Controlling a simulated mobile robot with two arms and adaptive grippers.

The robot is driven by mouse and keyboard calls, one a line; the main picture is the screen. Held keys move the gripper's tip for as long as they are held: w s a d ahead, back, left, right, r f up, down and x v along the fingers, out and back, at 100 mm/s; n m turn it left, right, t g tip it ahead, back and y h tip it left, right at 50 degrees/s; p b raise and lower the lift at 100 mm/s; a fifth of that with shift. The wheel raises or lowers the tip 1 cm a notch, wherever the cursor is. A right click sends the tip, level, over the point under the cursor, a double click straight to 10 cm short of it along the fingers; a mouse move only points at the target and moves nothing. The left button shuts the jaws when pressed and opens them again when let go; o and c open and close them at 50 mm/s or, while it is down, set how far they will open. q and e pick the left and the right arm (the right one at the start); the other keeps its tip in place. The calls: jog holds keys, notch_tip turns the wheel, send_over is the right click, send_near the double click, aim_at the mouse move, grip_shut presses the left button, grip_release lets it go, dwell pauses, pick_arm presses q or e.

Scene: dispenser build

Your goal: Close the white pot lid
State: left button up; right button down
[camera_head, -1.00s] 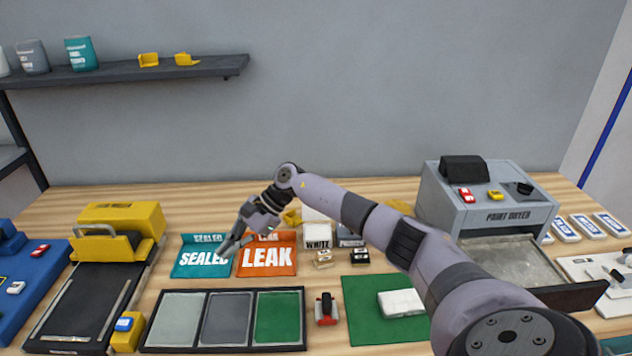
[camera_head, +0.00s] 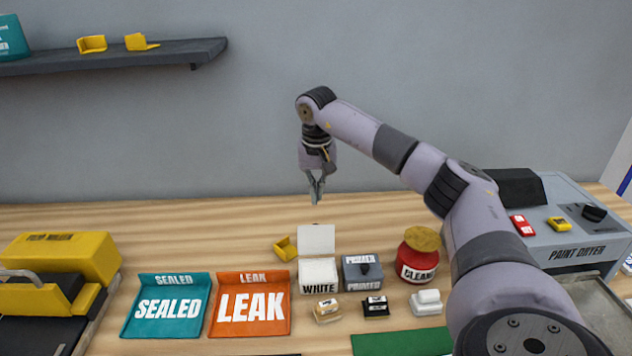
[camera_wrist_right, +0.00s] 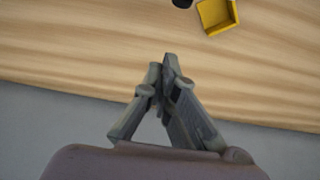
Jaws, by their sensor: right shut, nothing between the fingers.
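The white pot (camera_head: 318,276) is a small square container labelled WHITE, standing on the table in the head view. Its white lid (camera_head: 316,239) is tilted up at the back, so the pot is open. My right gripper (camera_head: 316,201) is above and behind the pot, pointing down, apart from the lid. Its fingers are together and empty; in the right wrist view the fingertips (camera_wrist_right: 170,60) meet over bare table. My left gripper is not in view.
The grey PRIMER pot (camera_head: 362,273) stands right of the white pot, with a red CLEAN jar (camera_head: 418,258) beyond. A yellow scoop (camera_head: 285,248) lies just left of the lid; the wrist view shows a yellow piece (camera_wrist_right: 217,15). LEAK (camera_head: 252,304) and SEALED (camera_head: 166,305) mats lie left.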

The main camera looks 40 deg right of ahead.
aim_at(316, 237)
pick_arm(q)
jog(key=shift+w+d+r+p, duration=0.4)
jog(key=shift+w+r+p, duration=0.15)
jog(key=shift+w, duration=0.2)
pick_arm(e)
jog(key=f, duration=0.1)
jog(key=s+a+f, duration=0.2)
jog(key=shift+s+f, duration=0.2)
jog(key=shift+f, duration=0.2)
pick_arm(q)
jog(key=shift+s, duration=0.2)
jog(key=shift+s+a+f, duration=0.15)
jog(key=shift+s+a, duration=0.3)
pick_arm(e)
jog(key=shift+s+a+r+t+h, duration=0.25)
jog(key=shift+r+t+h, duration=0.05)
jog(key=shift+t, duration=0.1)
pick_arm(q)
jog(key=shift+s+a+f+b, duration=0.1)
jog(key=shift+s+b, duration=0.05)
jog(key=shift+b, duration=0.2)
